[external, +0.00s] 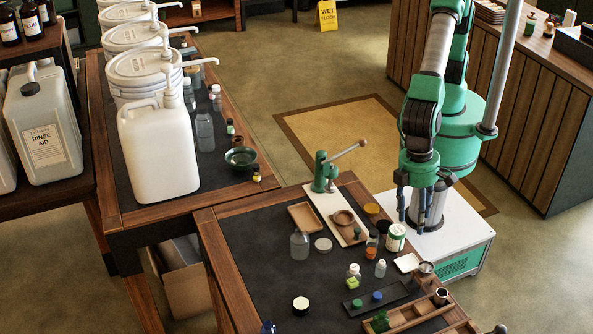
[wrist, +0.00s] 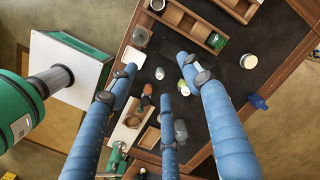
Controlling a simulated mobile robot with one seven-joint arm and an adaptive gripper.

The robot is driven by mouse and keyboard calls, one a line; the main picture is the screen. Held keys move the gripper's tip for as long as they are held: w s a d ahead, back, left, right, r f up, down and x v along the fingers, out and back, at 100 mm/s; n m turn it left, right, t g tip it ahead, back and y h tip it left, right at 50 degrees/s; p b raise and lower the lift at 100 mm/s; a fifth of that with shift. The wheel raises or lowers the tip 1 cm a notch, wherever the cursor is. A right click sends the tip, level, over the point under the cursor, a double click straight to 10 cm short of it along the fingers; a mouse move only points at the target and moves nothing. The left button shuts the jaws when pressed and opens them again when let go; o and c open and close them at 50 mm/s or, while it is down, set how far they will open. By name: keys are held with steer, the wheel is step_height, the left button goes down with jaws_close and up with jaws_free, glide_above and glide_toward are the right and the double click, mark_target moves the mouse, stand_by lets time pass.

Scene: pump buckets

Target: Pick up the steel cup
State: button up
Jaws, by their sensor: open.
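Two small metal-looking cups stand at the table's right end, and I cannot tell for certain which is the steel cup. One round grey cup (external: 426,268) is beside a small white dish. Another shiny cup (external: 441,296) stands at the wooden tray; a pale cup also shows there in the wrist view (wrist: 157,5). My gripper (external: 412,222) hangs above the table's back right edge, fingers pointing down, open and empty. In the wrist view its blue fingers (wrist: 160,72) are spread wide, with nothing between them. Both cups are apart from the fingers.
The wooden compartment tray (external: 410,315) runs along the front right edge. The white dish (external: 406,262), a green-and-white tub (external: 396,237) and several small bottles crowd the gripper's side. A green press (external: 324,172) stands behind. The dark tabletop (external: 260,265) is clear at left.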

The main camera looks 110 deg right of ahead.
steer(key=s+a+f, duration=0.5)
steer(key=a+f, duration=0.4)
steer(key=f, duration=0.1)
steer(key=shift+a+f+m+g+h, duration=0.15)
steer(key=shift+a+m+g+h, duration=0.15)
steer(key=shift+a+m+g, duration=0.1)
steer(key=b, duration=0.2)
glide_above(448, 298)
steer(key=w, duration=0.2)
step_height(448, 298, down, 8)
steer(key=shift+f, duration=0.2)
steer(key=shift+s+a+f+b, duration=0.15)
steer(key=shift+f+b, duration=0.25)
steer(key=shift+f, duration=0.9)
steer(key=shift+s+a+f+b, duration=0.15)
steer(key=shift+f+b, duration=0.2)
steer(key=shift+f, duration=0.95)
steer(key=c, duration=1.2)
